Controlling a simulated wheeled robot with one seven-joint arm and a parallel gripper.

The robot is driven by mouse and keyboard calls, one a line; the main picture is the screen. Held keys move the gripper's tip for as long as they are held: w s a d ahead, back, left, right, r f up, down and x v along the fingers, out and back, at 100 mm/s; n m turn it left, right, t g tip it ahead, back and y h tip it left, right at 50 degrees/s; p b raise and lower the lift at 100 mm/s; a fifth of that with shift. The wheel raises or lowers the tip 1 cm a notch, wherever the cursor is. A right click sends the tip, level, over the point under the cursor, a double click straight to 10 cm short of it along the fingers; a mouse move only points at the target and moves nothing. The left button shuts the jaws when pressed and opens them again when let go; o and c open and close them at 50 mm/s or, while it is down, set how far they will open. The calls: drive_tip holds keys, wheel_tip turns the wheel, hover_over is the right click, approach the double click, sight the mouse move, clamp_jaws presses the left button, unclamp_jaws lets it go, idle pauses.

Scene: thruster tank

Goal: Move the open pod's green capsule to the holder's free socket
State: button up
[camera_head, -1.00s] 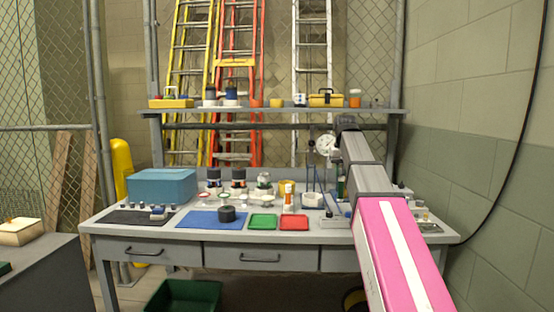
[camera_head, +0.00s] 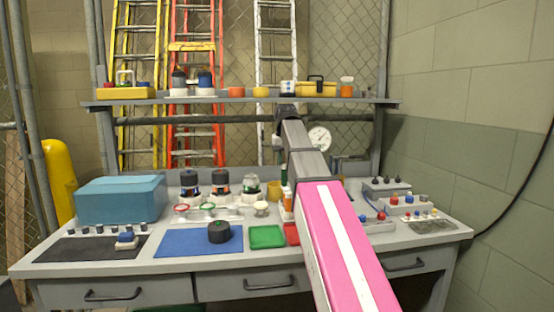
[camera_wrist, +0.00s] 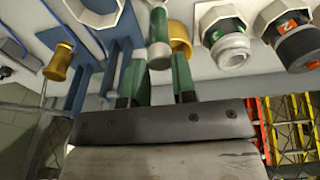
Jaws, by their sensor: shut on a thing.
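My gripper (camera_wrist: 158,75) has its two green fingers closed on the green capsule (camera_wrist: 158,28), a green cylinder with a pale collar, in the wrist view. The capsule appears held clear above the bench. In the head view, my gripper (camera_head: 282,152) is small and partly hidden behind my arm. The open pod (camera_head: 251,187) stands at the right of a row of three on the bench; it also shows, with a green ring and pale centre, in the wrist view (camera_wrist: 228,42). I cannot make out the holder's free socket; my arm covers part of the bench.
A yellow ring-shaped cup (camera_wrist: 181,36) is close beside the capsule. A dark pod marked 2 (camera_wrist: 296,42) and blue uprights (camera_wrist: 84,80) flank the gripper. A shelf (camera_head: 230,97) crosses behind. A blue mat (camera_head: 180,242) and green tray (camera_head: 267,237) lie in front.

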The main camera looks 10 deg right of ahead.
sight(284, 178)
drive_tip(key=shift+f, duration=2.1)
drive_tip(key=shift+f, duration=1.95)
drive_tip(key=o, duration=0.8)
drive_tip(key=shift+r, duration=0.1)
drive_tip(key=r, duration=0.3)
drive_tip(key=s+r, duration=0.1)
drive_tip(key=r, duration=0.6)
drive_tip(key=shift+s+r, duration=0.15)
drive_tip(key=shift+r, duration=0.1)
